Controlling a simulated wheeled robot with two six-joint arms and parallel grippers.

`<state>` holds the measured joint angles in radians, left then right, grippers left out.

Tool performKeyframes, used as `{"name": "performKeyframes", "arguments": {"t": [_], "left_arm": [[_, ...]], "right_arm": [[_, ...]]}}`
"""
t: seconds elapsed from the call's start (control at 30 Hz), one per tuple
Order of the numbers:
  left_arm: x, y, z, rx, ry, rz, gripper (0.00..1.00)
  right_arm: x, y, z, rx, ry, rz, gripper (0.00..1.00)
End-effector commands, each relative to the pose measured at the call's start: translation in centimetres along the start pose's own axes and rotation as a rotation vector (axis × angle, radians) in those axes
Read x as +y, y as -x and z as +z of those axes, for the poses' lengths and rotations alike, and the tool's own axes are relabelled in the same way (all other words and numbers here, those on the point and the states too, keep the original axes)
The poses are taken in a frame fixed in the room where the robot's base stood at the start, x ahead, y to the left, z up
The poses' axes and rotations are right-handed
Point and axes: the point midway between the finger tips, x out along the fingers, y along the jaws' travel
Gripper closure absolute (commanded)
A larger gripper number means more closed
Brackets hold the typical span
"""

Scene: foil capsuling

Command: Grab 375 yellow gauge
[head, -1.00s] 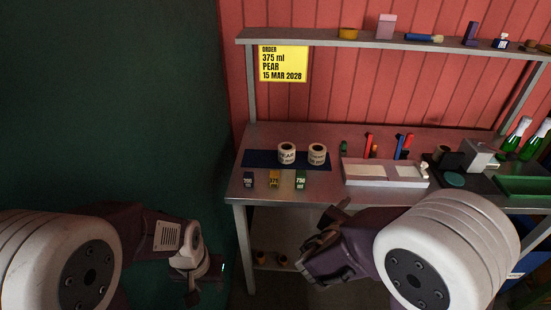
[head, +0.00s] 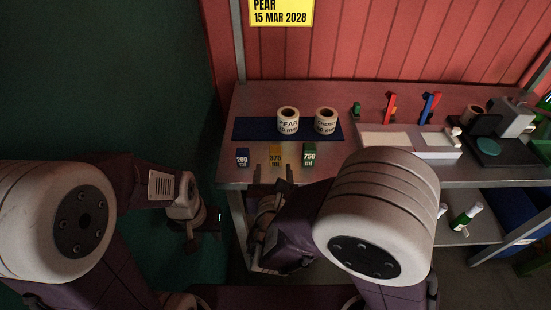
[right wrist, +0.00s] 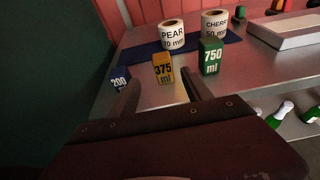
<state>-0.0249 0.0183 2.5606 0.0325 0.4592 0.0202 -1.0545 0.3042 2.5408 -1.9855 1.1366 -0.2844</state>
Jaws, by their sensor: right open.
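The yellow 375 gauge (right wrist: 163,68) stands upright on the metal table in the right wrist view, between the blue 200 gauge (right wrist: 120,79) and the green 750 ml gauge (right wrist: 211,56). The gauge appears just beyond the fingertips, not gripped. My left gripper (head: 200,226) hangs at the left, away from the table; its jaws are too small and dark to read.
A pear label roll (head: 288,121) and a cherry label roll (head: 326,121) stand on a blue mat (head: 252,129) behind the gauges. A white tray (head: 385,141) lies to the right. The yellow order sign (head: 281,11) hangs at the back.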

Motion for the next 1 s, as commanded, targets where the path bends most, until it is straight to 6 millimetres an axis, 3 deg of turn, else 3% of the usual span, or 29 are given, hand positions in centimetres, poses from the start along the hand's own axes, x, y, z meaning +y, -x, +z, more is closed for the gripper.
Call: {"name": "performKeyframes", "arguments": {"t": [0.07, 0.3, 0.47, 0.73, 1.0], "left_arm": [[0.0, 0.0, 0.0, 0.0, 0.0, 0.0, 0.64], [0.0, -0.1, 0.0, 0.0, 0.0, 0.0, 0.64], [0.0, -0.1, 0.0, 0.0, 0.0, 0.0, 0.64], [0.0, -0.1, 0.0, 0.0, 0.0, 0.0, 0.64], [0.0, -0.1, 0.0, 0.0, 0.0, 0.0, 0.64]], "right_arm": [[0.0, -0.1, 0.0, 0.0, 0.0, 0.0, 0.42], [-0.2, -3.5, 0.0, 0.0, 0.0, -0.004, 0.42], [-0.1, -4.1, 0.0, 0.0, -0.001, -0.002, 0.42], [-0.8, -8.5, -0.2, 0.0, -0.001, -0.004, 0.42], [-0.7, -9.1, -0.2, 0.0, 0.0, 0.0, 0.42]]}}
